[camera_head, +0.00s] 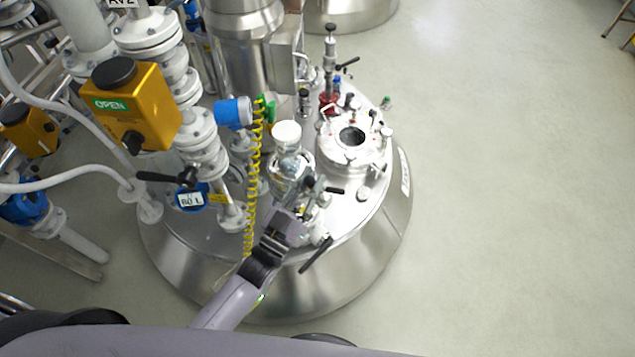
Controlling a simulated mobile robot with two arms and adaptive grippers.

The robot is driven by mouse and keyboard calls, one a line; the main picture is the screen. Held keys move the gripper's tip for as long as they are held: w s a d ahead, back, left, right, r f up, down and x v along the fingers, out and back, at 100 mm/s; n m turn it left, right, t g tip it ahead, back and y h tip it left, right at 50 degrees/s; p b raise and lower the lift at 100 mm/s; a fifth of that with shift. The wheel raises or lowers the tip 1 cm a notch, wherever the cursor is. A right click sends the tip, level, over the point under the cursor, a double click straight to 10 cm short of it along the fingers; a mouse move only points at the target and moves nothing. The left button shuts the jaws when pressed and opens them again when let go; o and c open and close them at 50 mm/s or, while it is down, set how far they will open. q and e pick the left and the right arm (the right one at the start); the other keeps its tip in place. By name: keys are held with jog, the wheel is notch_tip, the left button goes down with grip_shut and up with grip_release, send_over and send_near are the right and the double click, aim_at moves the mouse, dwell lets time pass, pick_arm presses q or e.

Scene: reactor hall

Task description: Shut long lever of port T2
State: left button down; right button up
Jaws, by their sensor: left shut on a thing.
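My left gripper (312,195) reaches up from the lower left over the near part of the vessel lid. Its jaws are shut on what looks like a lever at a port fitting; they hide most of the part they hold. A dark handle end (335,190) sticks out to the right, just beyond the fingertips. A long black lever (316,254) lies slanted at the lid's front edge, just right of my left wrist. No T2 label is readable. My right gripper is out of view.
The steel vessel lid (225,236) carries a glass-topped fitting (287,135), a round manway (352,138) and a red-based valve (328,103). A yellow coiled hose (254,180) hangs left of the gripper. Pipes and a yellow actuator (135,105) crowd the left.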

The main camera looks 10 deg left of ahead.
pick_arm(q)
jog(key=s+f+t+b, duration=0.1)
jog(key=b, duration=0.2)
jog(key=s+a+n+t+b, duration=0.1)
jog(key=b, duration=0.2)
jog(key=s+a+f+t+b, duration=0.1)
jog(key=b, duration=0.2)
jog(key=shift+s+a+f+t+h, duration=0.25)
jog(key=shift+s+f+t+h, duration=0.05)
jog(key=shift+s+f+t, duration=0.1)
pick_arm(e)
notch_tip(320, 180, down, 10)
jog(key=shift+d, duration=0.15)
pick_arm(q)
jog(key=shift+r, duration=0.1)
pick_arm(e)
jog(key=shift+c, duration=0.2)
